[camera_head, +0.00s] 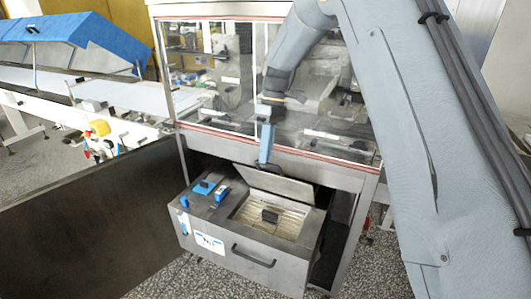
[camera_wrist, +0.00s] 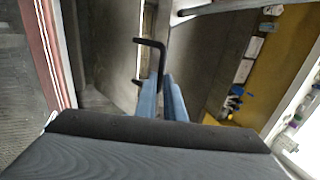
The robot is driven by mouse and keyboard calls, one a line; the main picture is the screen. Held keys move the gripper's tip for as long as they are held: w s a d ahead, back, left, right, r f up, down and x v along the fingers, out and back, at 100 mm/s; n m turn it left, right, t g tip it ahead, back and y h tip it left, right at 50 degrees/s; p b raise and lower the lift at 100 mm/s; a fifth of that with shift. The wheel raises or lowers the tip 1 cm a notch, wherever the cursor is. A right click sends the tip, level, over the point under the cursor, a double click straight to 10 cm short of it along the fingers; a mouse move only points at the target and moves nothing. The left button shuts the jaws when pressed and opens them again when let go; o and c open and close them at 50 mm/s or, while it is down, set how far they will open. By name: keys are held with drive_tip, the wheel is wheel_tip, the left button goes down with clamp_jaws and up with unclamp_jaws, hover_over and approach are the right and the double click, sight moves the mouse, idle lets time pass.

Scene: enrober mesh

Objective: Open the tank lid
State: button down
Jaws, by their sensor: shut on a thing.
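The tank (camera_head: 292,245) is a grey metal box standing out from under the machine. Its lid (camera_head: 282,184) is tilted up along the far side of the opening, and a pale grid and a dark block (camera_head: 269,216) show inside. My gripper (camera_head: 265,158) is above the lid's upper left edge, with its blue fingers pointing down. In the wrist view, the blue fingers (camera_wrist: 163,82) are shut on a black bent handle (camera_wrist: 151,43), which appears to be the lid's. The exact grip is partly hidden in the head view.
A glazed enclosure (camera_head: 225,75) with a red-edged frame stands just behind the gripper. A black bar handle (camera_head: 253,256) is on the tank's front, and blue fittings (camera_head: 204,187) sit on its top left. A dark panel (camera_head: 90,225) stands at left. Speckled floor is clear in front.

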drive_tip(key=c, duration=1.8)
unclamp_jaws()
drive_tip(key=shift+c, duration=0.2)
wheel_tip(320, 180, up, 10)
drive_tip(key=b, duration=0.3)
drive_tip(key=shift+c, duration=0.3)
